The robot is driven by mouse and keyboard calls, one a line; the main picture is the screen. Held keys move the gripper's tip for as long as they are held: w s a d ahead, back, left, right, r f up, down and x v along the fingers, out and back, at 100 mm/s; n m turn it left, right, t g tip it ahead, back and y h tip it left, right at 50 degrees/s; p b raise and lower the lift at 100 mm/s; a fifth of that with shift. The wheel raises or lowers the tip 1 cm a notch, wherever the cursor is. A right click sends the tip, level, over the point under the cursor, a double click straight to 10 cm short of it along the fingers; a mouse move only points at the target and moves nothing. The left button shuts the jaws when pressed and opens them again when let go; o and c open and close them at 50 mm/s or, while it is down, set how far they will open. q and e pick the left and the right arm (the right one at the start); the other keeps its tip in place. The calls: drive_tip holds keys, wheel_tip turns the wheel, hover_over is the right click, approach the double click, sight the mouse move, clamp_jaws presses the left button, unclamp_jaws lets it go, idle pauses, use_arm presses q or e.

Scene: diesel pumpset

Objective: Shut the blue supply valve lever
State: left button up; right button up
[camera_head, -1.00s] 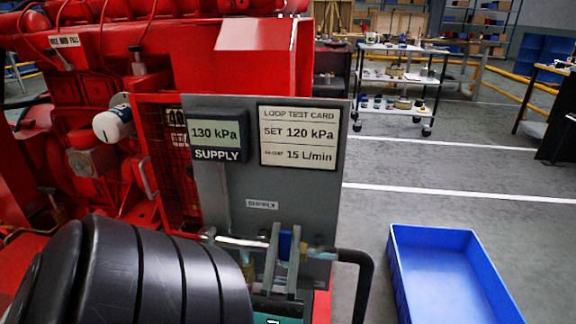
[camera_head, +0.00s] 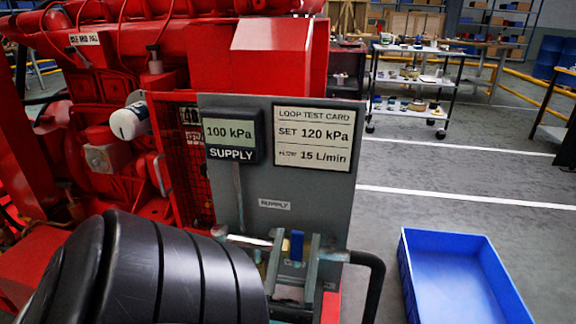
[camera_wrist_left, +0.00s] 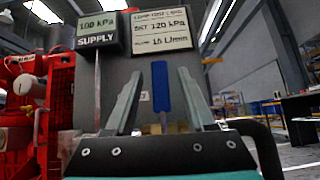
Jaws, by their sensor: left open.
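The blue supply valve lever (camera_head: 297,245) stands roughly upright in front of the grey panel (camera_head: 325,205), below the small SUPPLY label. It also shows in the left wrist view (camera_wrist_left: 161,86), between the two fingers. My left gripper (camera_head: 296,236) is open, with one finger on each side of the lever. In the left wrist view the gripper (camera_wrist_left: 160,74) shows gaps between the lever and both fingers. The valve body is mostly hidden behind the gripper. The SUPPLY gauge (camera_head: 231,140) reads 100 kPa. My right gripper is not in view.
The loop test card (camera_head: 313,138) says SET 120 kPa and 15 L/min. A pipe (camera_head: 235,239) and a black hose (camera_head: 376,275) flank the gripper. A red engine (camera_head: 110,100) fills the left. A blue bin (camera_head: 465,285) lies on the floor at right.

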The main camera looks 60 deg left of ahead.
use_arm(q)
drive_tip(key=v, duration=1.4)
